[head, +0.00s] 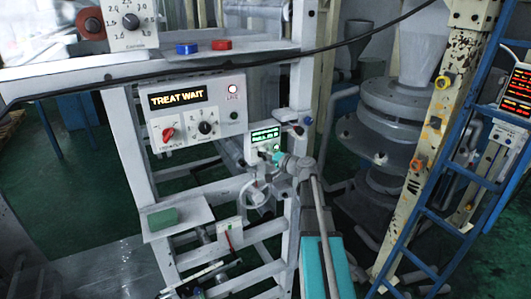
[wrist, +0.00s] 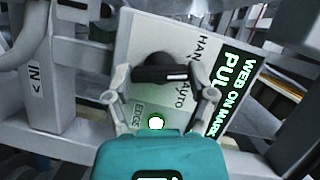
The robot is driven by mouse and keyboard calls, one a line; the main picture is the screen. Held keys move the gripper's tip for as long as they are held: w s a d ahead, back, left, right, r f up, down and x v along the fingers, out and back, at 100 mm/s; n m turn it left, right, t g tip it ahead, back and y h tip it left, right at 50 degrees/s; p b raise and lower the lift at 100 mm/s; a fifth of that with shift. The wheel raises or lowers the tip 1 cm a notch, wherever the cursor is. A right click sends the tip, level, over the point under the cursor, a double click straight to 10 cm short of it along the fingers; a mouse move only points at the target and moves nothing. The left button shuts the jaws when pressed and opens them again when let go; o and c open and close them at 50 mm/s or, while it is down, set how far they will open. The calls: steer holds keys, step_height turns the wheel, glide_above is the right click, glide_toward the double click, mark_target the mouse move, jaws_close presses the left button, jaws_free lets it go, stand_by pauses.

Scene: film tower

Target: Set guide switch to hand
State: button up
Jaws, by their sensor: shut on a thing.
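The guide box (head: 258,150) with its green-lit display (head: 265,135) is on the frame post in the head view. The guide switch (wrist: 155,66) is a black knob with a bar handle and a white mark at the bar's right end in the wrist view. Printed HAND and AUTO labels lie right of it; the mark lies between them, and I cannot tell its exact setting. My gripper (wrist: 164,92) is shut on the guide switch, a finger at each end of the bar. In the head view my gripper (head: 279,158) is at the box, hiding the knob.
A lit button (wrist: 155,122) sits below the knob. The TREAT WAIT panel (head: 196,112) is left of the box. A blue ladder (head: 440,190) stands at the right.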

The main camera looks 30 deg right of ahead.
steer(key=n+g+h+p, duration=0.1)
steer(key=n+h+p, duration=0.1)
steer(key=n, duration=0.2)
steer(key=shift+p, duration=0.3)
stand_by(0.5)
steer(key=o, duration=1.1)
steer(key=shift+c, duration=0.2)
